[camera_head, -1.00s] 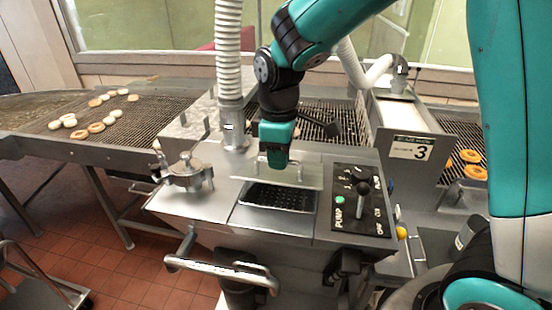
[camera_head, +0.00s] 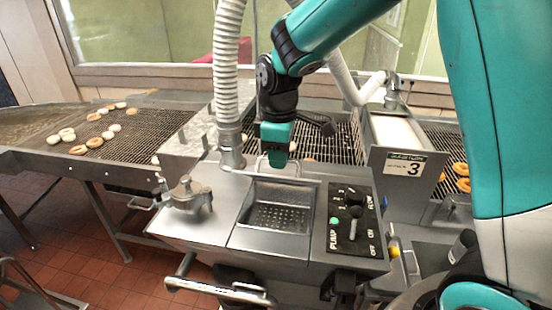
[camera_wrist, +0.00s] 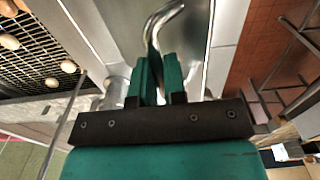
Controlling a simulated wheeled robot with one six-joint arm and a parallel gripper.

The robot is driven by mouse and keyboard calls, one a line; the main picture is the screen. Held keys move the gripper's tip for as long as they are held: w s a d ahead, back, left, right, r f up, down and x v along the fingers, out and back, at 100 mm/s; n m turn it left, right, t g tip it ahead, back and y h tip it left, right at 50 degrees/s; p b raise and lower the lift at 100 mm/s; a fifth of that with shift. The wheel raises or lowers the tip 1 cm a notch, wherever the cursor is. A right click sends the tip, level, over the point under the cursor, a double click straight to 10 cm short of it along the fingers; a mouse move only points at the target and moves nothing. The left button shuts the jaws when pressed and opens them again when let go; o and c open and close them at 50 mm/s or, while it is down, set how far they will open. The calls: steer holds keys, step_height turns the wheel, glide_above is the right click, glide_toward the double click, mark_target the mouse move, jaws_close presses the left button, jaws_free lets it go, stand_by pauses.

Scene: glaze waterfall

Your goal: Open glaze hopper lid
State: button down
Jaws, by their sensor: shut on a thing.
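The glaze hopper's lid (camera_head: 288,178) is a metal plate at the back edge of the opening. It is swung up and appears nearly edge-on. The hopper opening (camera_head: 277,214) shows a perforated grate inside. My gripper (camera_head: 277,162) is above the back of the opening, at the lid's bent metal handle. In the wrist view its green fingers (camera_wrist: 160,78) are shut on the handle (camera_wrist: 153,32), a curved shiny rod. The fingers hide part of the handle.
A black control panel (camera_head: 354,222) with a lever stands right of the opening. A capped metal fitting (camera_head: 187,196) and a white hose (camera_head: 228,70) are to the left. A front rail (camera_head: 220,287) juts out. Conveyor mesh with doughnuts (camera_head: 95,140) lies behind.

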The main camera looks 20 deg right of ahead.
steer(key=shift+w+d+r+p, duration=0.45)
steer(key=shift+w+r+p, duration=0.2)
steer(key=shift+r+p, duration=0.1)
steer(key=w+d+r+p, duration=0.1)
steer(key=w+d+p, duration=0.3)
steer(key=w, duration=0.3)
steer(key=shift+d+r, duration=0.15)
steer(key=shift+d, duration=0.45)
steer(key=shift+w+d, duration=0.1)
steer(key=shift+w, duration=0.05)
steer(key=shift+w+d+f+p, duration=0.25)
steer(key=shift+w+d, duration=0.25)
steer(key=shift+w, duration=0.2)
steer(key=shift+w+d+f+p, duration=0.2)
steer(key=shift+w+d, duration=0.3)
steer(key=shift+w, duration=0.2)
steer(key=shift+w+d+f+p, duration=0.25)
steer(key=shift+w+d, duration=0.25)
steer(key=shift+w, duration=0.2)
steer(key=c, duration=1)
jaws_free()
steer(key=shift+r, duration=0.1)
